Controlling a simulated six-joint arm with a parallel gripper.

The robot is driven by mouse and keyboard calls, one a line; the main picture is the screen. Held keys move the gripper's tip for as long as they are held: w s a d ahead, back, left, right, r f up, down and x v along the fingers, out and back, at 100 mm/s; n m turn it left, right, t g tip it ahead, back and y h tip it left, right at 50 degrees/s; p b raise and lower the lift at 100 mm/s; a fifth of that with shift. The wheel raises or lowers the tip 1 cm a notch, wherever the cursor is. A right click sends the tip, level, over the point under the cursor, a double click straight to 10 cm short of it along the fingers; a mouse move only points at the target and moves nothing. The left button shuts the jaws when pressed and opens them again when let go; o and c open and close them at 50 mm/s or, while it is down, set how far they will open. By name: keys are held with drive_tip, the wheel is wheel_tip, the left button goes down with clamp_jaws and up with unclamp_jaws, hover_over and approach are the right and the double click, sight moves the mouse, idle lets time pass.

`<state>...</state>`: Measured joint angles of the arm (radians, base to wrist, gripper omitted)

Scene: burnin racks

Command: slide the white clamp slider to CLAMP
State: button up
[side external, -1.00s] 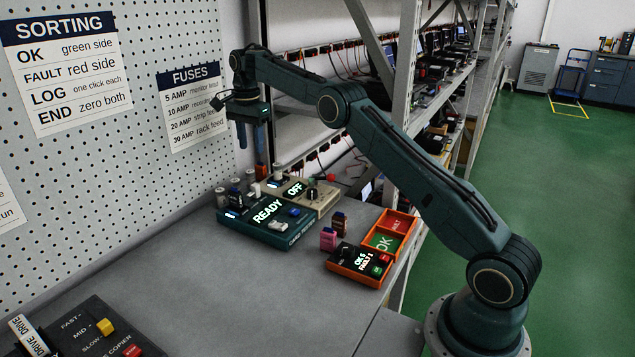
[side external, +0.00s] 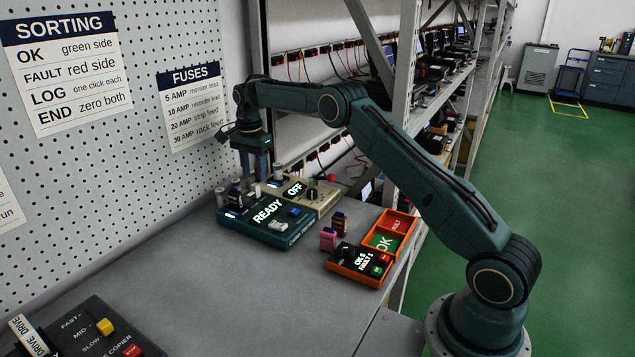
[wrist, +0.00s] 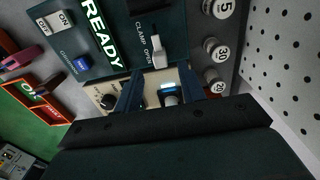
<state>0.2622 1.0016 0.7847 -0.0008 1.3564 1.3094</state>
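The white clamp slider (wrist: 156,50) stands on the teal tester box (wrist: 65,12), beside the OPEN label in the wrist view. The CLAMP label is further up the same track. In the side view a small white upright shape (side external: 257,189) on the teal box's far side seems to be it. The box's display reads READY. My gripper (wrist: 160,78) is open, its fingers apart and pointing down. In the wrist view the slider lies just beyond the fingertips. In the side view my gripper (side external: 253,178) hangs over the far side of the boxes. Contact cannot be told.
A beige box (wrist: 98,94) with a black knob and an OFF display adjoins the teal box. A blue-lit part (wrist: 169,90) shows between my fingers. Several fuse holders (wrist: 215,53) stand close beside the slider, before the pegboard (wrist: 290,60). An orange counter box (side external: 345,265) stands nearer.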

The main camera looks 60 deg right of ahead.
sight(255, 185)
drive_tip(key=shift+f, duration=2.85)
drive_tip(key=shift+a, duration=0.1)
clamp_jaws()
